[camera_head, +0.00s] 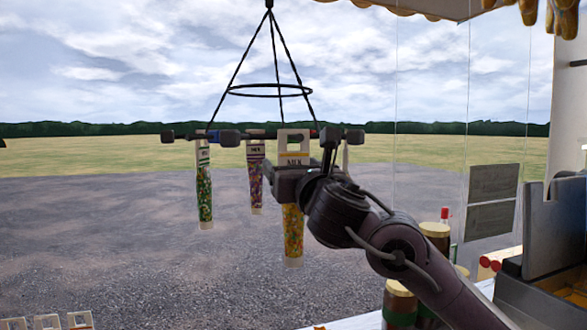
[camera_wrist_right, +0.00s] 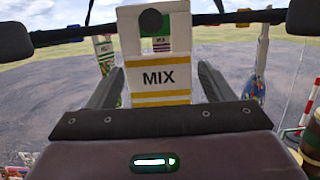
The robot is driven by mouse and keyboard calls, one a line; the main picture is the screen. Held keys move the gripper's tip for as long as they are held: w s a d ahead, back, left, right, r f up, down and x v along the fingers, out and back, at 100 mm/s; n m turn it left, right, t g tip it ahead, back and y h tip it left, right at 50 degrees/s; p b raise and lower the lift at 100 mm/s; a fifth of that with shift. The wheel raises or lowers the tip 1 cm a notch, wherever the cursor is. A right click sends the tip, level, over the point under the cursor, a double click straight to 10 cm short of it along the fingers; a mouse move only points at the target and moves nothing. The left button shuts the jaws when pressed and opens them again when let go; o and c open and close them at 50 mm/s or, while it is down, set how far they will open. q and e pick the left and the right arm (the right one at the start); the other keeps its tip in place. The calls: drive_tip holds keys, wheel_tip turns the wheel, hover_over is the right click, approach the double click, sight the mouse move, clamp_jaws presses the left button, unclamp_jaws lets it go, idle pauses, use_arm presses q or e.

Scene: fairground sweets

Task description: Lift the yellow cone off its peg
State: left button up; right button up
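The yellow cone (camera_head: 293,228) is a clear bag of yellow and orange sweets under a white MIX header card (camera_wrist_right: 158,78). It hangs upright from the dark rack (camera_head: 180,138). The round dark end of its peg (camera_wrist_right: 151,21) shows in the card's cut-out. My right gripper (camera_head: 287,172) is at the lower part of the card and hides the top of the bag. In the wrist view its fingers (camera_wrist_right: 160,74) stand either side of the card, with a narrow gap on each side, so it looks open. My left gripper is not in view.
A green cone (camera_head: 205,190) and a purple cone (camera_head: 256,185) hang to the left. Another bag (camera_wrist_right: 262,60) hangs to the right. Lidded jars (camera_head: 435,232) and a grey machine (camera_head: 545,270) stand at lower right. The rack's ring (camera_head: 270,90) and rods are overhead.

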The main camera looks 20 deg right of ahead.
drive_tip(key=c, duration=0.9)
drive_tip(key=shift+o, duration=0.2)
drive_tip(key=shift+r, duration=0.5)
drive_tip(key=shift+s, duration=0.1)
drive_tip(key=shift+s, duration=0.7)
idle(0.3)
